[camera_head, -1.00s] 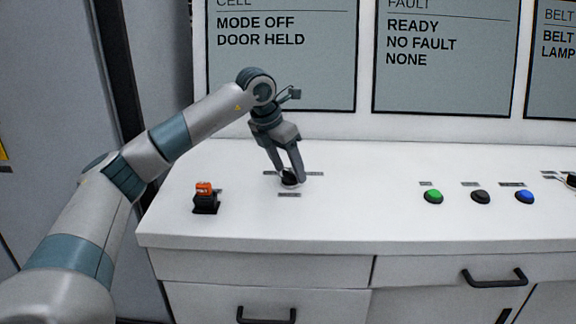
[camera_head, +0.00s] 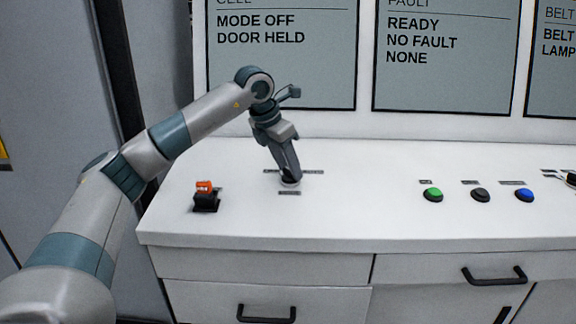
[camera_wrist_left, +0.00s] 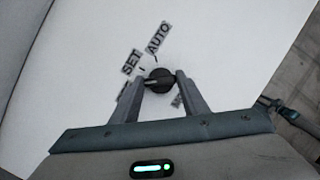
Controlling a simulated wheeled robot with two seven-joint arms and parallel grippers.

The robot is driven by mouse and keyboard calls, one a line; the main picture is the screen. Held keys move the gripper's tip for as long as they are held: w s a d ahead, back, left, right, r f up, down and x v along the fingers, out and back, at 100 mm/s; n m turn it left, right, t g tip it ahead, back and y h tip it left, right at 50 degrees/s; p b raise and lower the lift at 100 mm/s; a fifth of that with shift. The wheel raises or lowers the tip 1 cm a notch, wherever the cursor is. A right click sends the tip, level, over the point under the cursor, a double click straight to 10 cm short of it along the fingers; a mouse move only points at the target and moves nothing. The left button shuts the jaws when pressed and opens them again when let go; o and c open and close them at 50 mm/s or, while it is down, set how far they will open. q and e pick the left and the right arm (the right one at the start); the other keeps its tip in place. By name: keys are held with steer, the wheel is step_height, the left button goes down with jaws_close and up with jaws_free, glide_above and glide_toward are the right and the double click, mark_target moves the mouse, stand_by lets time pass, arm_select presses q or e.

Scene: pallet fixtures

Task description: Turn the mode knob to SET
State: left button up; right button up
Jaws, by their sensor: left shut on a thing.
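The mode knob (camera_wrist_left: 158,80) is a small black round knob on the white bench top. In the left wrist view it sits between the fingertips of my left gripper (camera_wrist_left: 160,84), which is shut on it from both sides. The labels SET (camera_wrist_left: 130,62) and AUTO (camera_wrist_left: 158,37) lie around it; two more labels are partly hidden by the fingers. The screen (camera_head: 283,60) behind reads MODE OFF and DOOR HELD.
An orange-topped black switch (camera_head: 205,197) stands left of the knob. Green (camera_head: 433,195), black (camera_head: 481,196) and blue (camera_head: 525,196) buttons are to the right. The bench top between the knob and the buttons is clear.

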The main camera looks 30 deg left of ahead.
arm_select(q)
steer(key=shift+r+m+h, duration=0.1)
steer(key=shift+m+h, duration=0.3)
steer(key=shift+m, duration=0.6)
steer(key=m+p, duration=0.1)
steer(key=m, duration=0.1)
steer(key=m+g+h+p, duration=0.1)
steer(key=m, duration=0.1)
steer(key=shift+w+a+m, duration=0.15)
steer(key=shift+m, duration=0.15)
steer(key=shift+m+g+h, duration=0.4)
steer(key=shift+m, duration=0.2)
arm_select(e)
steer(key=s+d+f+g, duration=0.1)
steer(key=s+d+g, duration=0.1)
steer(key=s, duration=0.6)
steer(key=shift+s+d+f+h, duration=0.3)
steer(key=shift+s+d+h, duration=0.1)
steer(key=shift+d, duration=0.35)
arm_select(q)
steer(key=o, duration=1.1)
steer(key=shift+c, duration=0.2)
arm_select(e)
steer(key=shift+w, duration=0.1)
